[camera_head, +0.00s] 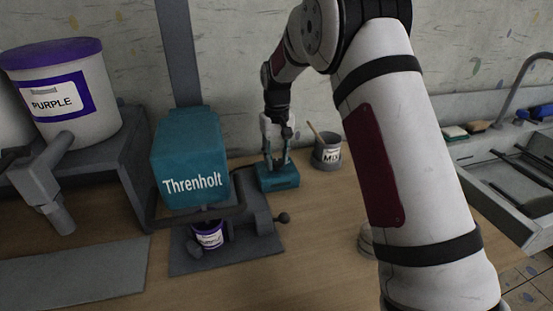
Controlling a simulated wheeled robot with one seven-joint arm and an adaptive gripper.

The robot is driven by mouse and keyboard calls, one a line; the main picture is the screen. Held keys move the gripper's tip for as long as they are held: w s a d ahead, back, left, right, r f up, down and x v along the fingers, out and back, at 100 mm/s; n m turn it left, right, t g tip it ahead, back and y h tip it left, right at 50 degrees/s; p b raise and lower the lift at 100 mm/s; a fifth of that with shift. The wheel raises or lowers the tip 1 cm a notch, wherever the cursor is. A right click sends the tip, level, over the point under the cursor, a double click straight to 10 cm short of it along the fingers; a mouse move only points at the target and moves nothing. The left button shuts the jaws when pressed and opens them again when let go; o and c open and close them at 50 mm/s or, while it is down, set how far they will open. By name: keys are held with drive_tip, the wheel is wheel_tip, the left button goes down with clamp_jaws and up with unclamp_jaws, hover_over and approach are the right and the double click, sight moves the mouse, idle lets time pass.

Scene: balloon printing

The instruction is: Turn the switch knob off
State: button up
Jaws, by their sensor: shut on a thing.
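A small teal switch box (279,183) sits on the wooden counter, behind and right of the teal Threnholt machine (190,160). My gripper (277,164) reaches down from above, its fingertips at the top of the switch box. It is shut on the switch knob there. The knob is hidden between the fingers, and its setting cannot be read. A small purple-labelled cup (208,236) sits in the machine's lower part.
A purple-lidded PURPLE tub (62,95) with a spout stands on a grey stand at left. A grey pot (327,152) holding a stick stands right of the switch box. My arm covers the right middle.

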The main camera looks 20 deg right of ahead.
sight(277, 161)
drive_tip(key=shift+n, duration=1.1)
drive_tip(key=o, duration=1.1)
drive_tip(key=shift+o, duration=0.2)
wheel_tip(277, 161, up, 12)
